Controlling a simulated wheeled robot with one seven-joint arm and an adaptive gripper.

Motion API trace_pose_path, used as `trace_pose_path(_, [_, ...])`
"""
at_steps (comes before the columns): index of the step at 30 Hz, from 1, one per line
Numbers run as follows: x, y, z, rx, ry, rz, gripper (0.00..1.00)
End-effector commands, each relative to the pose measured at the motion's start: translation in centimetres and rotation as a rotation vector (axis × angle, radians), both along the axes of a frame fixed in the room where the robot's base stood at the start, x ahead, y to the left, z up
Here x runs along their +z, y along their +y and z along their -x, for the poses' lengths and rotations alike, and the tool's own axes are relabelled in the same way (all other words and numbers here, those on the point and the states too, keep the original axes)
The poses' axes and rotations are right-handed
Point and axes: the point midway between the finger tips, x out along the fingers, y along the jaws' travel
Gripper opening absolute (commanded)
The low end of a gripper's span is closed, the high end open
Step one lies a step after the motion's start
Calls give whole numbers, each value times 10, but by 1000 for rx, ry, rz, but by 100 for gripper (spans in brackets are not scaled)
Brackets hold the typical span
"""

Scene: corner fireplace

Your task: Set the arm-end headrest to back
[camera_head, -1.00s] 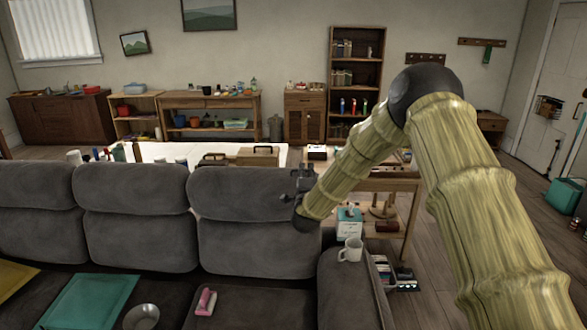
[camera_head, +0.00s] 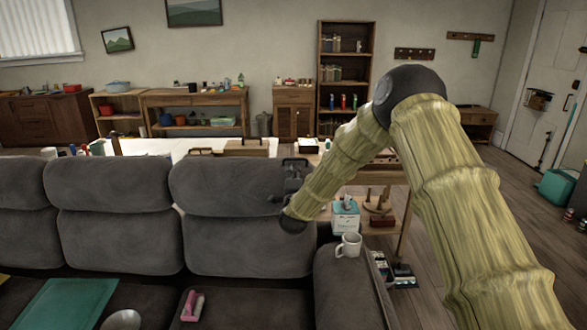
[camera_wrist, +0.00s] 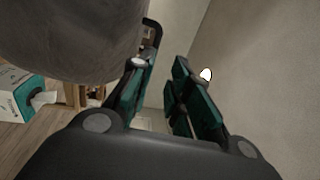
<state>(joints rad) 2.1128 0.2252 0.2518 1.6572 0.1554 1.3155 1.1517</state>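The arm-end headrest (camera_head: 228,184) is the grey padded cushion atop the rightmost seat back of the sofa. It looks roughly upright, in line with the other two headrests. My gripper (camera_head: 290,172) is at its right end, near its upper corner. In the wrist view, the grey headrest (camera_wrist: 75,35) fills the upper left, close to the left finger. The two teal-and-black fingers of my gripper (camera_wrist: 165,90) stand apart with nothing visible between them. I cannot tell whether a finger touches the headrest.
A pink item (camera_head: 192,305) and a teal mat (camera_head: 68,305) lie on the seats.

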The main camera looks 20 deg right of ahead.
Motion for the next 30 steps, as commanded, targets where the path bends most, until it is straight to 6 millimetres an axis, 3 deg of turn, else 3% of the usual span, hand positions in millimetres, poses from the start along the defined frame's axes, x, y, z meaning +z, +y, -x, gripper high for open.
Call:
trace_pose_path(3, [-11,0,0,0,-1,0,19])
trace_pose_path(10, [-8,-5,-12,-3,-2,0,19])
trace_pose_path(24, [3,-26,-79,-3,-2,1,19])
trace_pose_path(30, [4,-30,-96,-3,0,1,19])
